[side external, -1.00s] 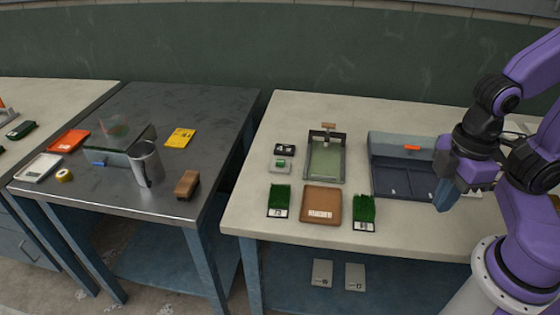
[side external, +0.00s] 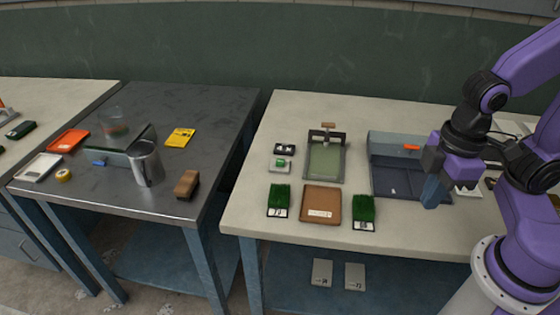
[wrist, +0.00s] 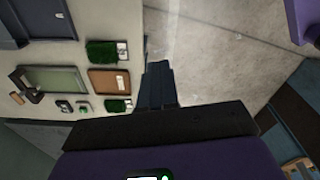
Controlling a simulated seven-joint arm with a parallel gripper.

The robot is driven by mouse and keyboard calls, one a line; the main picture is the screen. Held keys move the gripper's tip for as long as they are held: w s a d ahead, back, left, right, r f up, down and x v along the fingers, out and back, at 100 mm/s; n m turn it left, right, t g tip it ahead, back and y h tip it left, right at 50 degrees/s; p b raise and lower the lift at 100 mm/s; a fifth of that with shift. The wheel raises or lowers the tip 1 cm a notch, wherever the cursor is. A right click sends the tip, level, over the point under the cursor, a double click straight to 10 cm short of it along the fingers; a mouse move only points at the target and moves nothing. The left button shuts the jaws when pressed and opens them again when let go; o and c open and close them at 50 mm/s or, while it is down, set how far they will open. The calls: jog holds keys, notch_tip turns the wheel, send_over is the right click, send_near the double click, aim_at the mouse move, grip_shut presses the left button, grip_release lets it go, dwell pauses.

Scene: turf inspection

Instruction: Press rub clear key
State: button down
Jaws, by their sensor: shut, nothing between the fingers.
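A small pale box with a green button (side external: 279,164) sits left of the framed rub apparatus (side external: 325,158). Behind it is a small black box with white keys (side external: 284,149). The labels are too small to read, so I cannot tell which carries the rub clear key. Both boxes show in the wrist view, the pale one (wrist: 83,107) beside the black one (wrist: 64,105). My gripper (side external: 431,199) is shut and empty, pointing down in front of the blue-grey tray, well right of both boxes. Its fingers (wrist: 158,72) also show in the wrist view.
The blue-grey tray (side external: 385,150) with an orange handle is at the right. Turf samples (side external: 279,198) (side external: 364,210) flank a brown pad (side external: 321,202) near the bench's front edge. A metal table (side external: 110,185) with a cylinder stands at left, across a gap.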

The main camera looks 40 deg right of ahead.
jog(key=w+a+m+t+y, duration=0.1)
jog(key=w+a+m, duration=0.35)
jog(key=w, duration=0.45)
jog(key=m+t+y, duration=0.2)
jog(key=m+t, duration=0.5)
jog(key=m, duration=0.5)
send_over(283, 162)
notch_tip(283, 162, down, 6)
jog(key=shift+d+f, duration=0.1)
jog(key=shift+f, duration=4.35)
jog(key=shift+f, duration=0.15)
jog(key=shift+f, duration=0.3)
